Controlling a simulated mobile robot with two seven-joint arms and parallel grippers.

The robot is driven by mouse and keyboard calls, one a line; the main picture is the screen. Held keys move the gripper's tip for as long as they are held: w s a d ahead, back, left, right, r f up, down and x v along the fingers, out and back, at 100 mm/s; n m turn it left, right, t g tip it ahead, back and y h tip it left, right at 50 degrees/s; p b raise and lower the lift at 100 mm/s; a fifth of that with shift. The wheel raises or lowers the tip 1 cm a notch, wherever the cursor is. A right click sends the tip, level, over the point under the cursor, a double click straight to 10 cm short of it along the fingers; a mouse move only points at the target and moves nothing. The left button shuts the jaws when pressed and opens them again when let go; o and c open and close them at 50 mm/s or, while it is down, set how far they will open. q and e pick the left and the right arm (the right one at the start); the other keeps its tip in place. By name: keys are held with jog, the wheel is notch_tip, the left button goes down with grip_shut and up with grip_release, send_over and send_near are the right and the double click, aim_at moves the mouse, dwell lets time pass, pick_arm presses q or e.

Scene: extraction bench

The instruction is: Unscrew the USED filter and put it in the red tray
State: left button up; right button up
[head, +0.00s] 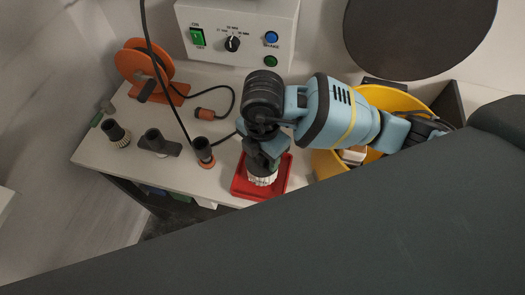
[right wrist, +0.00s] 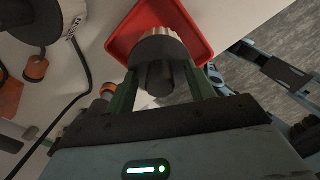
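A filter with a white ribbed rim and a dark top (right wrist: 160,48) sits between the fingertips of my right gripper (right wrist: 160,75). Both fingers meet its rim, and a dark stub stands up from its middle between them. The gripper (head: 262,165) points down over the red tray (head: 240,188), and the white ribbed rim (head: 262,181) shows low inside the tray outline. I cannot tell whether the filter touches the tray floor. The red tray also shows behind the filter in the right wrist view (right wrist: 122,38). No USED label is readable. My left gripper is not in view.
On the bench (head: 95,155) stand a black piece with a ribbed base (head: 116,134), a black holder (head: 157,143) and a black cylinder on an orange base (head: 203,152). An orange reel (head: 143,62), a control box (head: 232,20) and a yellow bin (head: 405,97) stand behind. A cable hangs at left.

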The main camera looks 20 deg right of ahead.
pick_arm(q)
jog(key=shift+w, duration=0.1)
pick_arm(e)
jog(key=shift+r, duration=0.35)
notch_tip(320, 180, up, 6)
jog(key=shift+r+p, duration=0.1)
jog(key=shift+p, duration=0.3)
jog(key=shift+r, duration=0.5)
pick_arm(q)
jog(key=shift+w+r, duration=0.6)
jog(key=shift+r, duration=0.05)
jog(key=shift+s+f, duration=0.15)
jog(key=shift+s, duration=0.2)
